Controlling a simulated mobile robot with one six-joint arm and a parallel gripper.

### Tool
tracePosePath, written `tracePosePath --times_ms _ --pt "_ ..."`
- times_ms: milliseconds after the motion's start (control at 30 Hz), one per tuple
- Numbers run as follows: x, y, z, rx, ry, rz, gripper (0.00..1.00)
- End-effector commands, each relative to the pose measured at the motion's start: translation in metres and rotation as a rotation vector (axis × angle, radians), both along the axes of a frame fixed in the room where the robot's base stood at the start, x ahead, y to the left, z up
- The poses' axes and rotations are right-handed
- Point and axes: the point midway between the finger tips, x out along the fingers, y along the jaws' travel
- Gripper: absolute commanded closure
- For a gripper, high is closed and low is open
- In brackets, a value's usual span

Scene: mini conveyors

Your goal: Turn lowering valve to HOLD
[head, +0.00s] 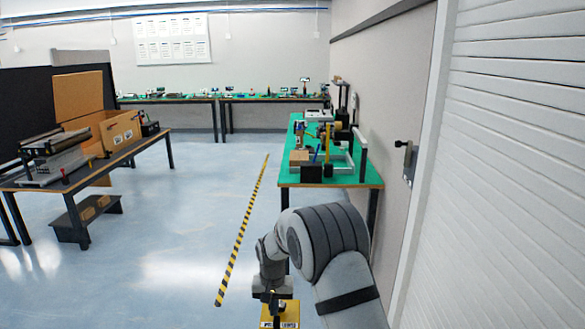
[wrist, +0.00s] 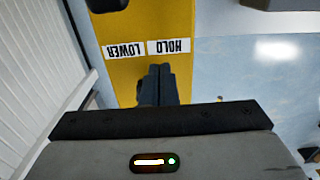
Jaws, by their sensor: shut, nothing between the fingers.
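A yellow panel (wrist: 140,22) with two white labels fills the upper middle of the wrist view, upside down. The LOWER label (wrist: 125,50) is on the left and the HOLD label (wrist: 169,47) on the right. My gripper (wrist: 158,72) is shut and empty, its fingertips just below the gap between the labels in the picture. The same yellow panel (head: 282,318) shows at the bottom of the head view, beneath my gripper (head: 271,295). I cannot make out the valve lever; the fingers may hide it.
A dark part (wrist: 107,4) is cut off at the wrist view's top edge. A ribbed white shutter (head: 515,150) stands close on the right in the head view. A green-topped bench (head: 330,181) is ahead, and a table (head: 118,158) stands left. The floor between is clear.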

Motion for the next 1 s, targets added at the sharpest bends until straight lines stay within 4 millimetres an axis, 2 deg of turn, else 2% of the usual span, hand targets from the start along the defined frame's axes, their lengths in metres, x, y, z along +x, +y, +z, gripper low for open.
tracePosePath --times_ms 433,867,933,1000 --pt "0.000 0.000 0.053 0.000 0.000 0.001 1.00" --pt "-0.001 -0.003 0.063 0.001 -0.003 0.000 1.00" --pt "-0.005 -0.010 0.074 0.004 -0.009 0.000 1.00" --pt "-0.012 -0.021 0.094 0.007 -0.022 0.001 1.00"
